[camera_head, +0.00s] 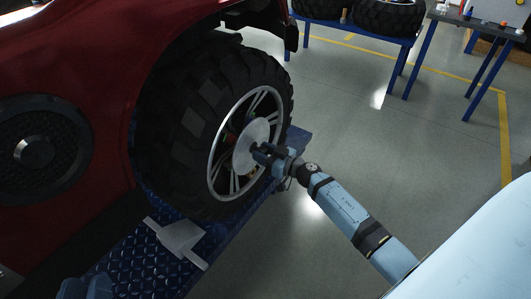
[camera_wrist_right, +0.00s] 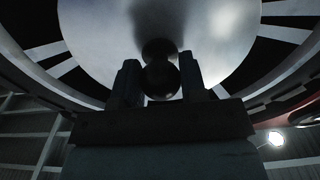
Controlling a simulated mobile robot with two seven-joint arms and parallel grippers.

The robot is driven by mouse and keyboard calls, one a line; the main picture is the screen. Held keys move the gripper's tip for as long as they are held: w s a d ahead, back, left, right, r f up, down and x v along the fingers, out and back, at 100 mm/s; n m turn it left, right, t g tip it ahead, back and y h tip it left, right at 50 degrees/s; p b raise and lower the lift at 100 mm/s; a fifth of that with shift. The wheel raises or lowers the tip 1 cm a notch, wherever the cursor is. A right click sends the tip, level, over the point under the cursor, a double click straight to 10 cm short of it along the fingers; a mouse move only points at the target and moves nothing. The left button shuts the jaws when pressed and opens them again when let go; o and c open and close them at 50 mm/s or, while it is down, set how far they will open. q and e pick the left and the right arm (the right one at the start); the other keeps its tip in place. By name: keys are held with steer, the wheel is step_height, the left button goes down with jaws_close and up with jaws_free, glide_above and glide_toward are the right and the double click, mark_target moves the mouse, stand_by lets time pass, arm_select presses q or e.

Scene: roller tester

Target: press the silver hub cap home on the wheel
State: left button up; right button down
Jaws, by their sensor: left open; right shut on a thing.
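The silver hub cap (camera_head: 248,138) is a round disc at the centre of the wheel (camera_head: 200,120), over its silver spokes. In the right wrist view the hub cap (camera_wrist_right: 215,50) fills the top, with a dark round knob (camera_wrist_right: 160,75) on its face. My right gripper (camera_head: 262,153) is shut on the knob, one finger on each side. I cannot tell whether the disc sits flush or has a small gap behind it. My left gripper (camera_head: 86,289) shows only in part at the bottom left edge, open and away from the wheel.
The wheel is on a red vehicle (camera_head: 80,60) above a blue tread-plate platform (camera_head: 150,265). A grey bracket (camera_head: 178,240) lies on the platform below the tyre. Blue tables (camera_head: 350,32) with tyres and small parts stand at the back. The floor at right is clear.

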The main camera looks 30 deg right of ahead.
steer(key=shift+w+a+r, duration=0.1)
steer(key=shift+w+a, duration=0.1)
steer(key=shift+w, duration=0.25)
steer(key=c, duration=0.6)
jaws_free()
arm_select(q)
steer(key=shift+r, duration=0.2)
steer(key=s+a+f+g+y+p, duration=0.1)
steer(key=a+f+g+y, duration=0.1)
steer(key=f, duration=0.5)
steer(key=s+a+f+g+y+p, duration=0.1)
steer(key=a+f+g+y+p, duration=0.1)
steer(key=f, duration=0.5)
steer(key=shift+s+a+f+g+y, duration=0.15)
steer(key=shift+a+f+g+y, duration=0.2)
steer(key=shift+g, duration=0.45)
arm_select(e)
steer(key=v, duration=1.3)
steer(key=shift+s+d, duration=0.1)
steer(key=shift+s, duration=0.3)
